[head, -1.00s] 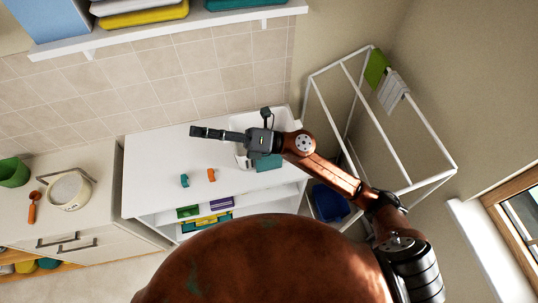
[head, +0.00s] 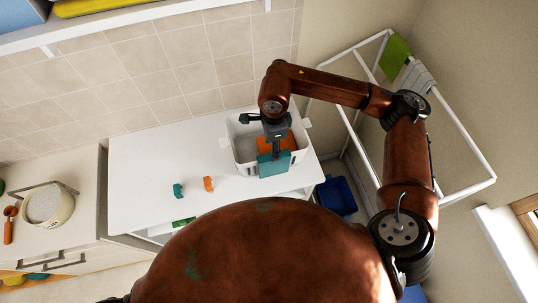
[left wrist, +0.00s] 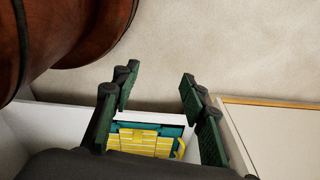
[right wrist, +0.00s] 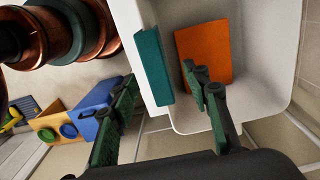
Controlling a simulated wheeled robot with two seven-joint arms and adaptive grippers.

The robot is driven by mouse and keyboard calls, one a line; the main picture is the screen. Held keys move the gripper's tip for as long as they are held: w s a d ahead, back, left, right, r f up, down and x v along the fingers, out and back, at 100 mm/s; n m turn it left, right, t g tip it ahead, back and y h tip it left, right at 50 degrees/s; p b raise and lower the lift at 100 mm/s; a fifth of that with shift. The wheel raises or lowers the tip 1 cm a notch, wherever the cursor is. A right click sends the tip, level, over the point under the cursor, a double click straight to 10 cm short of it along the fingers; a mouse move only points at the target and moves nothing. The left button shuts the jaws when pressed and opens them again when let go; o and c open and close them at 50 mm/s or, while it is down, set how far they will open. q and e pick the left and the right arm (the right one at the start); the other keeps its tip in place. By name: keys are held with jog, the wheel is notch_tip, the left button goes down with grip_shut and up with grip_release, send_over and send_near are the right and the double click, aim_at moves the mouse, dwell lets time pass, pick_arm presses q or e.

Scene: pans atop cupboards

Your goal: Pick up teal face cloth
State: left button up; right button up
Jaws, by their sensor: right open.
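The teal face cloth (head: 274,165) hangs over the front rim of a white basket (head: 243,170) on the white counter. It also shows in the right wrist view (right wrist: 153,62), draped over the rim. My right gripper (head: 277,147) points down above that rim. In the right wrist view its open fingers (right wrist: 158,88) lie on either side of the rim line, one inside the basket, with the cloth ahead between them; I see no grip on it. My left gripper (left wrist: 157,83) is open and empty in its wrist view and out of the head view.
An orange cloth (right wrist: 205,50) lies inside the basket. A teal clip (head: 179,190) and an orange clip (head: 208,183) lie on the counter (head: 140,175). A white drying rack (head: 462,132) stands at right, with a blue bin (head: 336,196) below. The counter's left part is clear.

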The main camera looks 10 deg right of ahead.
aim_at(273, 164)
jog(key=shift+w+d+f, duration=0.1)
jog(key=shift+d+f, duration=0.2)
jog(key=shift+d, duration=0.05)
jog(key=f+p, duration=0.2)
jog(key=f, duration=0.1)
jog(key=shift+s+a+f, duration=0.15)
jog(key=shift+s, duration=0.25)
notch_tip(273, 164, down, 2)
jog(key=shift+f+p, duration=0.25)
jog(key=shift+p, duration=0.15)
jog(key=shift+f, duration=0.5)
jog(key=c, duration=1.1)
pick_arm(q)
jog(key=s+r, duration=0.2)
jog(key=s, duration=0.1)
jog(key=shift+a+r, duration=0.15)
jog(key=shift+r, duration=0.1)
pick_arm(e)
grip_shut()
